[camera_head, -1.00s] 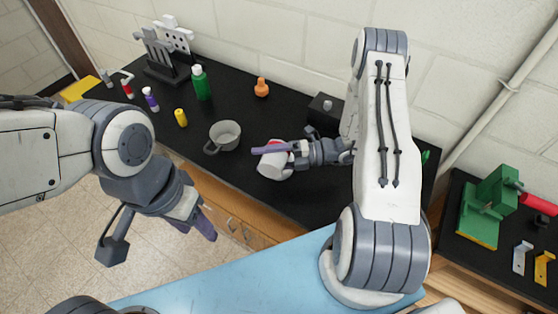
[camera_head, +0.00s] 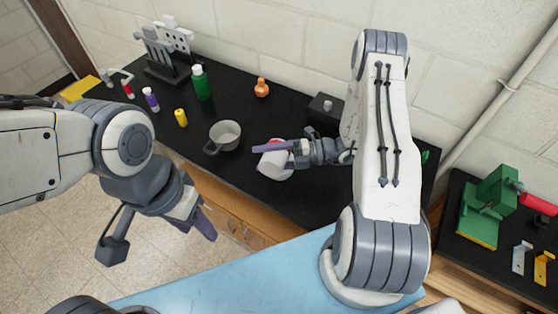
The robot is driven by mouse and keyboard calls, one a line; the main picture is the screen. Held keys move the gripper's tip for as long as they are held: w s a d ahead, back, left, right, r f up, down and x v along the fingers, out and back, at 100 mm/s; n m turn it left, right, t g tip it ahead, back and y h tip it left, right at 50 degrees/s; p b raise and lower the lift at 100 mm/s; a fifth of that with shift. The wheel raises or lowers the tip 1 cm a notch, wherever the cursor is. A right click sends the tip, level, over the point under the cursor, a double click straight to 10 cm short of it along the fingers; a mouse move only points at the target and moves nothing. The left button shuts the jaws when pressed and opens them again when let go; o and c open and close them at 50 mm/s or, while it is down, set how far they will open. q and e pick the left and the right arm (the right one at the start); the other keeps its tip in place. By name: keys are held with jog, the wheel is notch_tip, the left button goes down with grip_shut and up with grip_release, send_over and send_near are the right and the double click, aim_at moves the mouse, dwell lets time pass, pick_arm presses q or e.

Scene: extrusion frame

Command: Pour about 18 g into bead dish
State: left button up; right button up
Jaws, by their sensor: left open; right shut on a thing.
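My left gripper (camera_head: 207,223) hangs open and empty in front of the bench, over the floor, well away from the dish.
A dark rack (camera_head: 165,55) is at the back left. A black box (camera_head: 326,110) sits behind my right gripper.

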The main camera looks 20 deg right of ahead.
jog(key=shift+w+d+r+m+y, duration=0.15)
jog(key=shift+w+r+m+y, duration=0.1)
jog(key=shift+m, duration=0.3)
jog(key=shift+w+d+r+m+y, duration=0.15)
jog(key=shift+r+m, duration=0.1)
jog(key=shift+m, duration=0.3)
dwell(3.0)
